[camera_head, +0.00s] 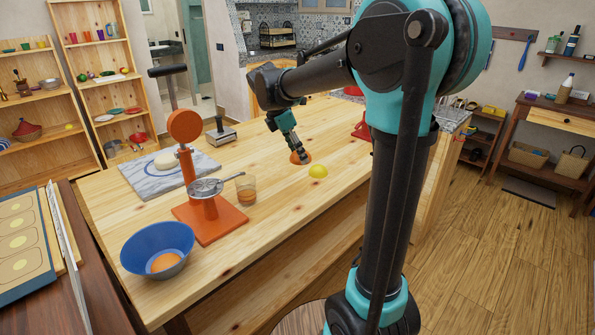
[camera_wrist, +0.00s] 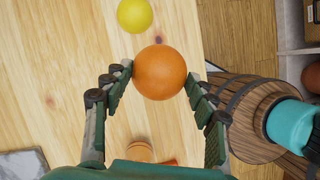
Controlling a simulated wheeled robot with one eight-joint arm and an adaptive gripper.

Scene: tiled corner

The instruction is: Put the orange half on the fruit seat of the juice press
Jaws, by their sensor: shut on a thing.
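The orange half (camera_head: 300,159) is a rounded orange piece at table level near the middle of the wooden table; its cut face is hidden. My gripper (camera_head: 295,153) is over it. In the wrist view the orange half (camera_wrist: 160,72) sits between the fingertips of my gripper (camera_wrist: 159,73), which is shut on it. I cannot tell whether it touches the table. The juice press (camera_head: 216,226) is orange, with a square base and a raised lever, left of my gripper. Its metal fruit seat (camera_head: 206,186) is low on the column and looks empty.
A lemon (camera_head: 318,171) lies close to the orange half. A blue bowl (camera_head: 150,240) holds an orange piece (camera_head: 164,262). A marble board (camera_head: 137,178) with a white lump and a grey device (camera_head: 220,135) stand behind the press.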

